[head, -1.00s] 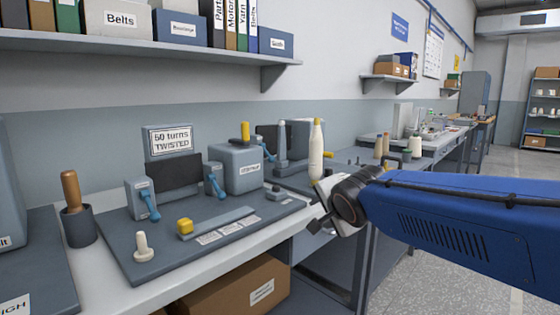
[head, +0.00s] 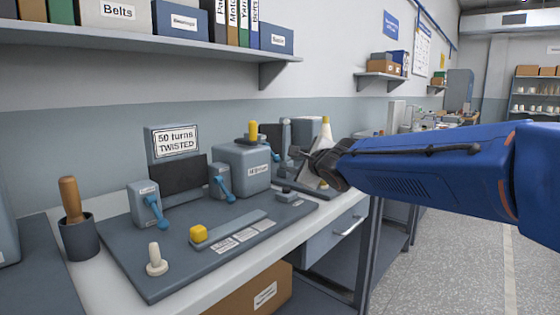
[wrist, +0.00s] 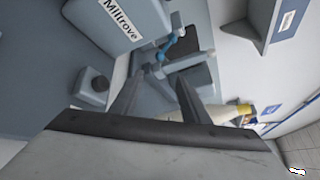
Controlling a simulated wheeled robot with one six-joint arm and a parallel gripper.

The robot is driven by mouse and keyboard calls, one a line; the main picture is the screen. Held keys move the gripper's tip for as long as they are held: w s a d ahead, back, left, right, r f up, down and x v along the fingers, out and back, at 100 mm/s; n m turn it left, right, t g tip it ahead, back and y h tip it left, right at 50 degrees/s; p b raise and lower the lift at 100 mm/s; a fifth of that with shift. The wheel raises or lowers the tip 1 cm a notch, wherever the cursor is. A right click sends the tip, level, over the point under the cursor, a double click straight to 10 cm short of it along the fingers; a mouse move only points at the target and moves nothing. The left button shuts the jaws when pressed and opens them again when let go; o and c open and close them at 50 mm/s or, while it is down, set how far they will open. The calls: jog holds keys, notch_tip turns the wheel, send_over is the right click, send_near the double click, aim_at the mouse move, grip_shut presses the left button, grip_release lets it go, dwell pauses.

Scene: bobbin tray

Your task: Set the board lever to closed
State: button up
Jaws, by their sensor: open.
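A dark grey board (head: 140,275) lies on the bench. On it a yellow knob (head: 198,233) sits at the left end of a grey bar, with several white labels in front; their text is too small to read. Two blue levers, a left one (head: 155,212) and a right one (head: 223,188), hang on grey posts. I cannot tell which of these is the board lever. My gripper (head: 297,155) is open and empty, above the board's far right end and apart from the levers. Its fingers (wrist: 158,95) also show in the wrist view, with a blue lever (wrist: 172,45) beyond them.
A grey box (head: 240,170) with an upright yellow handle stands at the board's back. A white-and-yellow cone (head: 326,130) is partly behind my gripper. A pale peg (head: 156,262) and a cup with a wooden handle (head: 80,238) stand left. A shelf (head: 150,47) overhangs the bench.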

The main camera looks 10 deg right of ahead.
aim_at(278, 159)
jog(key=x, duration=1.7)
jog(key=shift+w+f, duration=0.1)
jog(key=shift+f, duration=0.1)
grip_shut()
